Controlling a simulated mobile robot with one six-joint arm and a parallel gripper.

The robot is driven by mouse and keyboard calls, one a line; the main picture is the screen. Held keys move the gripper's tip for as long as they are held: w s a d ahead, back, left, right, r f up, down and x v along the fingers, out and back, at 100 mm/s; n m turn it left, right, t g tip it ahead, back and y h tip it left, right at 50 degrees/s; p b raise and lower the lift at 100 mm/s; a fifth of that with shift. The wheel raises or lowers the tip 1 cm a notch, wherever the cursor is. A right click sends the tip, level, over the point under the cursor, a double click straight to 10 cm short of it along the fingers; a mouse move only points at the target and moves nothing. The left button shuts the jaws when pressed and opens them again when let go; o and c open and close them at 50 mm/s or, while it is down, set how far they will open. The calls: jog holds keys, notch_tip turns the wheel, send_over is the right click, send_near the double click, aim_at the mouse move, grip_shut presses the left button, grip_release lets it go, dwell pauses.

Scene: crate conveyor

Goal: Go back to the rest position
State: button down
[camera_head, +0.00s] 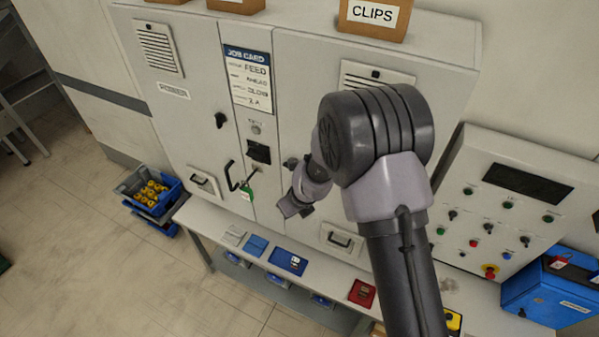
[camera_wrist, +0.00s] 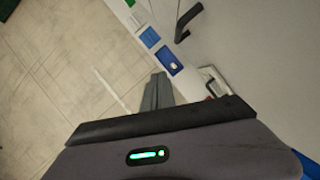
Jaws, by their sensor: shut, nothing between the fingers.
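My gripper (camera_head: 291,208) is in front of the grey cabinet (camera_head: 305,75), above the narrow bench. In the wrist view the fingers of my gripper (camera_wrist: 157,92) are together with nothing between them. My arm rises from the bottom of the head view and bends at a large dark joint, which hides part of the cabinet. A green tag (camera_head: 246,194) hangs by the black cabinet handle (camera_head: 231,176), to the left of my gripper and apart from it.
Blue and red trays lie on the bench (camera_head: 221,221) below. A control panel (camera_head: 514,200) with buttons and a blue box (camera_head: 548,296) stand at right. A blue crate of yellow parts (camera_head: 139,202) stands left. The floor at left is mostly clear.

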jog(key=s+d+r+n+t+y+b, duration=0.1)
jog(key=s+d+n+b, duration=0.8)
jog(key=b, duration=1.3)
jog(key=s+d+f+n+h+b, duration=0.1)
jog(key=s+d+f+n+b, duration=0.3)
jog(key=s+n+b, duration=0.3)
jog(key=s+d+f+n+t+b, duration=0.1)
jog(key=s+d+f+n+b, duration=0.3)
jog(key=s+f+n+b, duration=0.3)
jog(key=s+b, duration=0.3)
jog(key=b, duration=0.2)
jog(key=shift+d+f+h+b, duration=0.2)
jog(key=shift+h+b, duration=0.1)
jog(key=shift+h, duration=0.1)
jog(key=c, duration=2.1)
grip_release()
jog(key=shift+w, duration=0.1)
